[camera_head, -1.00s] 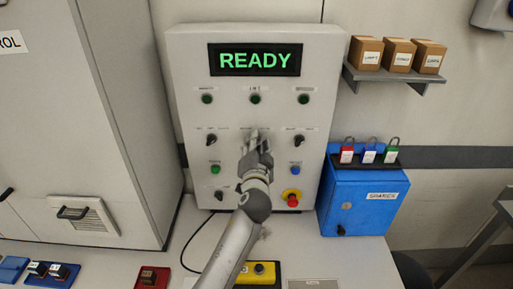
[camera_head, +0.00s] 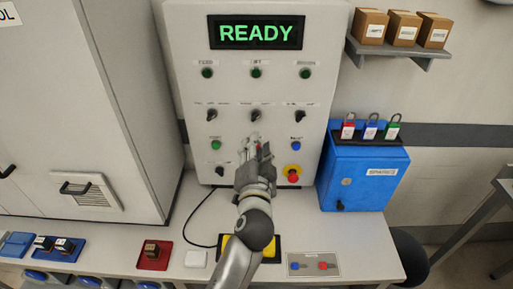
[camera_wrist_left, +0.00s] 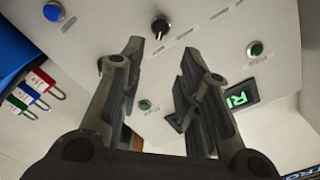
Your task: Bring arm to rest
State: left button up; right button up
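My left gripper (camera_head: 255,150) is in front of the lower middle of the light grey control panel (camera_head: 327,60) in the head view. In the left wrist view the two fingers of this gripper (camera_wrist_left: 158,65) stand apart with nothing between them, and the panel face (camera_wrist_left: 100,18) lies beyond. The panel's display (camera_head: 256,33) reads READY in green. My right gripper is not in view.
A blue box (camera_head: 355,185) with several padlocks on top stands right of the panel. A red emergency button (camera_head: 293,175) is at the panel's lower right. A grey table (camera_head: 350,240) carries a red tray (camera_head: 146,262) and a small plate with keys (camera_head: 300,258). A tall cabinet (camera_head: 80,110) stands left.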

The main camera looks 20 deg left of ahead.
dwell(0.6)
pick_arm(q)
jog(key=s+a+f+n+g+h, duration=0.1)
jog(key=s+a+f+n+g, duration=0.15)
jog(key=s+f, duration=0.4)
jog(key=s+a+f+n+g, duration=0.1)
jog(key=s+a+f+g, duration=0.35)
jog(key=f, duration=0.35)
jog(key=s+d+f+g+h, duration=0.1)
jog(key=s+f+g+h, duration=0.2)
jog(key=s, duration=0.7)
jog(key=s+d+f+g+h, duration=0.1)
jog(key=s+f+g, duration=0.35)
jog(key=s, duration=0.45)
notch_tip(320, 180, down, 26)
jog(key=s, duration=0.2)
jog(key=s+a+f+g, duration=0.2)
jog(key=s+f, duration=1.4)
jog(key=shift+s+a+f, duration=0.2)
jog(key=shift+s+a, duration=0.05)
jog(key=shift+s, duration=0.15)
